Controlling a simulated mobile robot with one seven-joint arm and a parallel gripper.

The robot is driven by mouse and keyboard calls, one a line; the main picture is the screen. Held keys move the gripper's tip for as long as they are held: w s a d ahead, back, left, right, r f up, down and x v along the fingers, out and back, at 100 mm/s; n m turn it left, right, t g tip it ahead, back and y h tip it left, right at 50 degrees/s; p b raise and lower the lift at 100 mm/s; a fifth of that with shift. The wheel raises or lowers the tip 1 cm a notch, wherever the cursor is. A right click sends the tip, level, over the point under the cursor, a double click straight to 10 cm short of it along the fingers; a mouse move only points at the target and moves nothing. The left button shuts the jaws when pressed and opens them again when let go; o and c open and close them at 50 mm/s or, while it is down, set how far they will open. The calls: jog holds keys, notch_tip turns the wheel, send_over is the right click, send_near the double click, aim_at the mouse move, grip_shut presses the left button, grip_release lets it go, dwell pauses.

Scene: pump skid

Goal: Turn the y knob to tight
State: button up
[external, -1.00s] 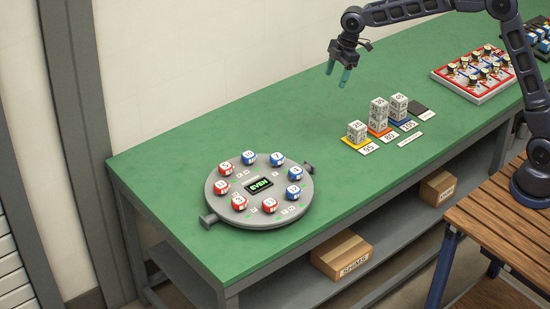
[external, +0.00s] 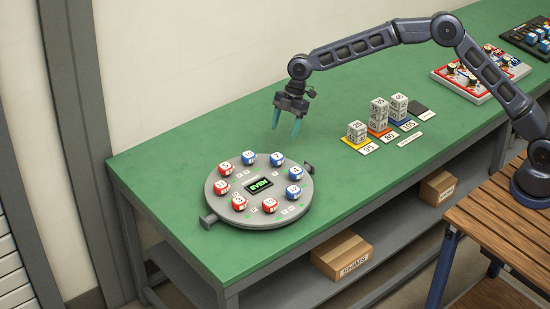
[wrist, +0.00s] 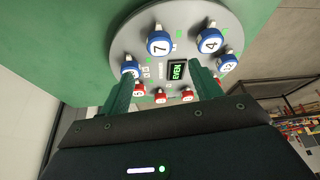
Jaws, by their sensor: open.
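A round grey panel (external: 263,169) lies on the green bench, with several red and blue numbered knobs in a ring. Its dark display (external: 258,186) reads EVEN. No knob marked y and no "tight" marking can be made out. Blue knob 7 (external: 277,160) is on the far side; in the wrist view knob 7 (wrist: 159,44) sits beside blue knob 4 (wrist: 210,41). My gripper (external: 285,130) is open and empty, fingers down, above the bench just beyond the panel.
Stacked grey numbered blocks (external: 378,114) stand on coloured pads to the right. A red-edged tray (external: 482,70) of parts is farther right. A SHIMS box (external: 341,254) is on the lower shelf. The bench between panel and blocks is clear.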

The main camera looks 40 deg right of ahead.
aim_at(277, 156)
jog(key=x, duration=0.9)
jog(key=shift+a+f, duration=0.1)
jog(key=shift+f, duration=0.2)
jog(key=c, duration=1)
